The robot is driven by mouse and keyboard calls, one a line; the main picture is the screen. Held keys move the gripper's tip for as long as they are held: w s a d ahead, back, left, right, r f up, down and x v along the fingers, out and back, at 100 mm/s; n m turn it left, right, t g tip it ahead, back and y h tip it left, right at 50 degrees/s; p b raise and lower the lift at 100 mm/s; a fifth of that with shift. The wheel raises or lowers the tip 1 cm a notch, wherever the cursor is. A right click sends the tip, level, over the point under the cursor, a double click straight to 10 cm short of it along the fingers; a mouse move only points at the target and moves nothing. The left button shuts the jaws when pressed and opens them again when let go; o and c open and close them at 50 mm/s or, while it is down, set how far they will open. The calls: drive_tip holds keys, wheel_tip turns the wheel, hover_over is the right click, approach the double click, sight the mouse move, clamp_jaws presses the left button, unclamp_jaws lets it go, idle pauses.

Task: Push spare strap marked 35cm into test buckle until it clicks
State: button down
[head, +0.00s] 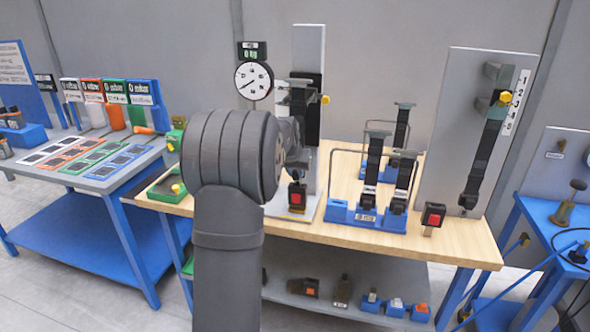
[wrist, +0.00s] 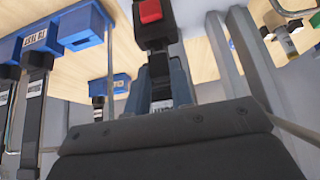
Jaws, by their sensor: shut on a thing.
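My gripper (wrist: 158,84) is shut on a dark strap (wrist: 160,70), with a pale label low between the jaws. The label is too small to read. The strap's far end meets a black buckle with a red button (wrist: 151,12) in the wrist view; I cannot tell if it is inside or only touching. My arm hides most of the gripper and held strap there.
A blue rack (head: 365,217) holding upright dark straps stands right of the stand; its left part looks empty. Wire frames rise behind the straps. A second red-button buckle (head: 433,215) is by the grey panel (head: 455,120) at right. A dial gauge (head: 254,80) stands left.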

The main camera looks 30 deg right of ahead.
drive_tip(key=shift+f, duration=1.4)
drive_tip(key=c, duration=1.2)
unclamp_jaws()
drive_tip(key=shift+o, duration=0.2)
drive_tip(key=v, duration=1.7)
drive_tip(key=shift+r, duration=0.2)
drive_tip(key=shift+f, duration=0.1)
drive_tip(key=x, duration=1.7)
